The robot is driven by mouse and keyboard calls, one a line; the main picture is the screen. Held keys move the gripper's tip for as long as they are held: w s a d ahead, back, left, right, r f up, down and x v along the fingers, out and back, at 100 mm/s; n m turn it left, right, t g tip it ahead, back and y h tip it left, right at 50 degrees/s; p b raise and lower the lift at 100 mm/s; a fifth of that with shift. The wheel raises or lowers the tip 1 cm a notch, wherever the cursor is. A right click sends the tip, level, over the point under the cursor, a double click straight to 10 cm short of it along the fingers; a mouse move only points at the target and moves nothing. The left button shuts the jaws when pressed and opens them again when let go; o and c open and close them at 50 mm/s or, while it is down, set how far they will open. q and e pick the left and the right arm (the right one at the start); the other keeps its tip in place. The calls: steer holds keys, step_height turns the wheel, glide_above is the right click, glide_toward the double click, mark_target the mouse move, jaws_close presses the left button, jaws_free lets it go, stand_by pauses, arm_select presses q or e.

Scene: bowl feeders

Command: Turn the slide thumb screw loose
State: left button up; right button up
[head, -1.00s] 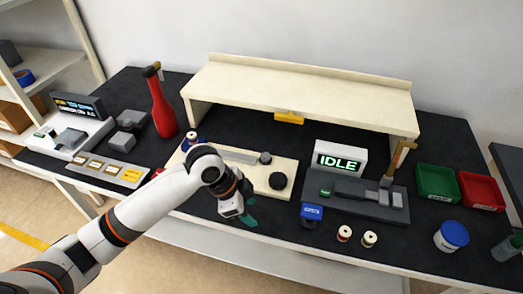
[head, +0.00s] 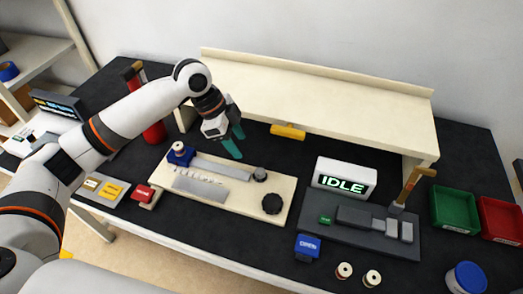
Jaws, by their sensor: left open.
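A cream board (head: 237,207) lies on the dark table left of centre. It carries a grey slide rail (head: 222,170) with a small grey knob (head: 260,174) at its right end. A larger black knob (head: 271,204) stands near the board's right front. I cannot tell for sure which knob is the slide thumb screw. My left gripper (head: 236,143) is open and empty, its teal fingers pointing down above the back edge of the board. It is apart from both knobs, to the left of and behind the grey one. My right gripper is not in view.
A cream raised shelf (head: 320,90) spans the back, with a yellow handle (head: 288,131) under its front. A white box reading IDLE (head: 340,178) and a grey fixture (head: 355,228) stand to the right. Green (head: 455,210) and red (head: 502,219) bins lie farther right. A red bottle (head: 154,132) is behind my arm.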

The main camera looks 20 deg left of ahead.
arm_select(q)
glide_toward(258, 172)
steer(key=shift+s+d+f+p, duration=0.1)
steer(key=shift+d+f+p, duration=0.1)
steer(key=shift+f+p, duration=0.15)
steer(key=x, duration=0.6)
steer(key=shift+p, duration=0.3)
steer(key=shift+w+d+f, duration=0.15)
steer(key=shift+w+f, duration=0.1)
steer(key=shift+f, duration=0.25)
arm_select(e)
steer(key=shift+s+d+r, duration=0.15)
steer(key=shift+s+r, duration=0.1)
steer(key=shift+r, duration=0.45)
